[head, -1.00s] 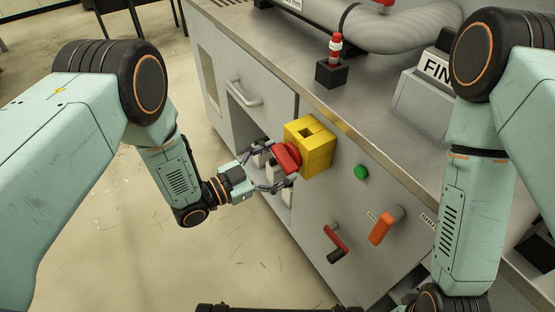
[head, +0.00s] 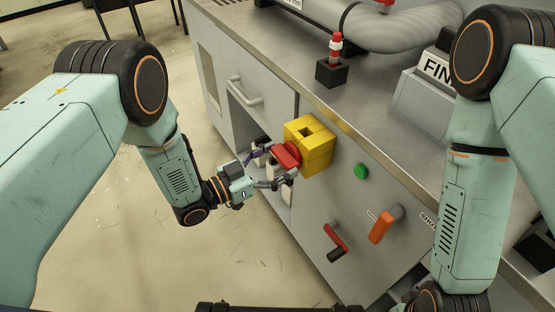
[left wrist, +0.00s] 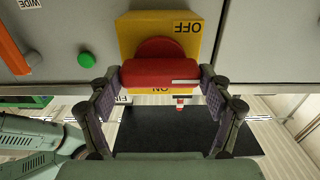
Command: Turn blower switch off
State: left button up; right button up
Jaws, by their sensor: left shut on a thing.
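The blower switch is a yellow box (head: 318,146) on the grey cabinet front, with a red handle (head: 287,156) sticking out of it. In the left wrist view the yellow box (left wrist: 206,42) shows upside-down OFF and ON labels, and the red handle (left wrist: 150,73) lies crosswise near the ON label. My left gripper (head: 277,165) is shut on the red handle. In the left wrist view its fingers (left wrist: 160,80) press on both ends of the handle. My right gripper is not seen; only my right arm shows.
A green button (head: 361,172), an orange lever (head: 383,226) and a red lever (head: 335,238) are on the panel right of and below the switch. A drawer handle (head: 245,91) is to the left. A red-capped post (head: 335,46) stands on the steel worktop (head: 300,60).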

pick_arm(q)
jog(key=o, duration=1.1)
jog(key=shift+f, duration=0.15)
jog(key=v, duration=1.2)
jog(key=x, duration=1.2)
jog(key=shift+a, duration=0.1)
